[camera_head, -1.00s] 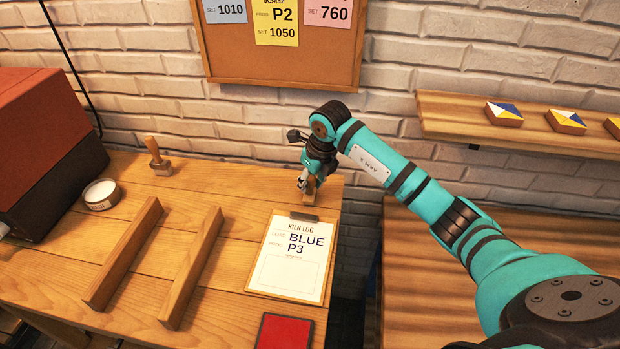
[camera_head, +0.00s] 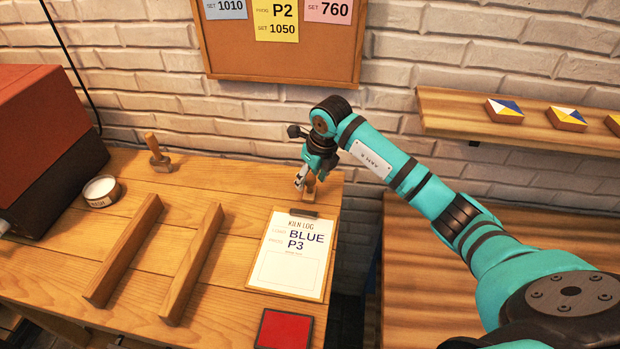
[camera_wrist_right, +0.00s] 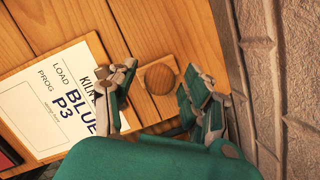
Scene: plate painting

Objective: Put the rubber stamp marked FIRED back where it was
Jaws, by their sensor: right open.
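A wooden stamp (camera_head: 310,187) stands on the workbench at the back right, behind the clipboard. Its round knob (camera_wrist_right: 160,78) shows from above in the right wrist view. My right gripper (camera_head: 305,178) is over this stamp, and in the wrist view its two fingers (camera_wrist_right: 160,84) are spread, one on each side of the knob with gaps. A second wooden stamp (camera_head: 157,153) stands at the back left of the bench, away from the gripper. No marking can be read on either stamp. My left gripper is in neither view.
The clipboard (camera_head: 290,262) with a kiln log reading BLUE P3 lies in front of the gripper. A red pad (camera_head: 284,329), two wooden rails (camera_head: 192,262) and a round tin (camera_head: 101,191) are on the bench. The brick wall (camera_head: 240,130) is close behind.

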